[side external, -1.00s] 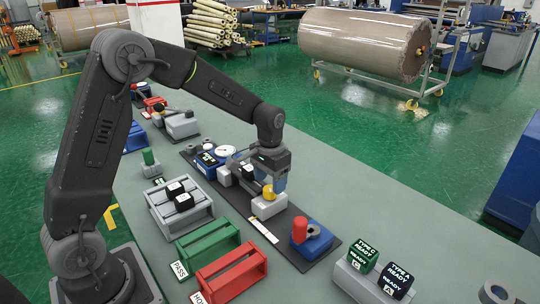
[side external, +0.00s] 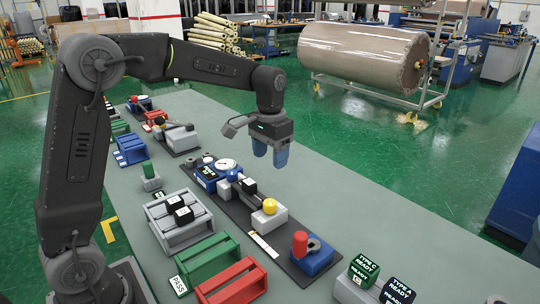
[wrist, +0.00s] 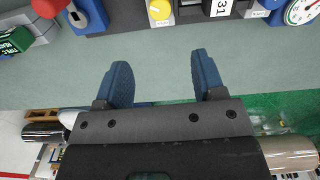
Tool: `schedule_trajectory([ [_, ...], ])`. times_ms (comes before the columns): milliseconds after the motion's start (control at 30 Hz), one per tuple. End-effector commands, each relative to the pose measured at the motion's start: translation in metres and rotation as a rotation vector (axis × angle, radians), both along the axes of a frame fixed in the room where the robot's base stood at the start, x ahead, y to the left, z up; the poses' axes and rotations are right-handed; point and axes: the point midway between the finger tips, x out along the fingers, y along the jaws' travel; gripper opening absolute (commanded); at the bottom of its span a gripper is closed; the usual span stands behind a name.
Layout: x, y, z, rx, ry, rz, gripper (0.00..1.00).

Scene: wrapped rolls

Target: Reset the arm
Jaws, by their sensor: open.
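My gripper (side external: 270,153) hangs above the bench in the side external view, with its blue fingers pointing down. In the wrist view my gripper (wrist: 160,80) shows two blue fingers spread wide with nothing between them. Below it in the side view is a dark mat (side external: 270,243) bearing a grey block with a yellow knob (side external: 269,206), a blue block with a red cylinder (side external: 300,243) and a white round gauge (side external: 225,165). The yellow knob also shows at the top of the wrist view (wrist: 159,9).
A grey tray (side external: 160,228) with black blocks stands left of the mat. A green rack (side external: 207,260) and a red rack (side external: 232,281) stand in front of it. Green and black ready blocks (side external: 364,270) are at the front right.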

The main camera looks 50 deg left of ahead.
Motion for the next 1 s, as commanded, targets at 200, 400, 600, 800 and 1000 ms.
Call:
schedule_trajectory([
  [200,-0.023,-0.009,0.018,0.006,-0.051,-0.007,0.63],
  [400,-0.086,-0.028,0.048,0.016,-0.179,-0.02,0.63],
  [600,-0.154,-0.044,0.055,0.02,-0.316,-0.033,0.63],
  [800,-0.207,-0.053,0.043,0.016,-0.43,-0.044,0.63],
  [1000,-0.23,-0.056,0.032,0.012,-0.486,-0.048,0.63],
])
